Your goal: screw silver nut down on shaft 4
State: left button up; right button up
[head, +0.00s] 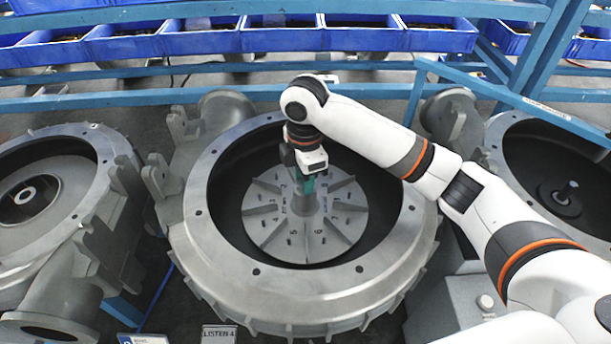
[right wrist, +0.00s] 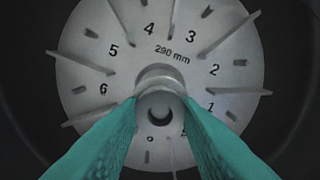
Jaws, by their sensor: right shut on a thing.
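The silver nut (right wrist: 160,105) is a round grey piece with a dark round opening, seen end-on in the right wrist view. The two teal fingers of my right gripper (right wrist: 160,112) press on its two sides. It sits over the hub at the centre of a grey numbered impeller (right wrist: 128,68), which reads "290 mm". In the head view my right gripper (head: 307,185) points down at the middle of this impeller (head: 275,225), inside the central blower housing (head: 200,215). The fingers and wrist hide the nut there. The thread is not visible. My left gripper is out of view.
Another housing (head: 95,150) with a ringed hub stands at the left. A small sign (head: 219,334) is at the front. Blue bins (head: 200,38) on a blue frame line the back.

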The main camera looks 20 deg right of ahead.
jog(key=m, duration=0.6)
jog(key=shift+a, duration=0.1)
jog(key=m, duration=0.5)
jog(key=o, duration=0.8)
jog(key=shift+o, duration=0.2)
jog(key=shift+a, duration=0.1)
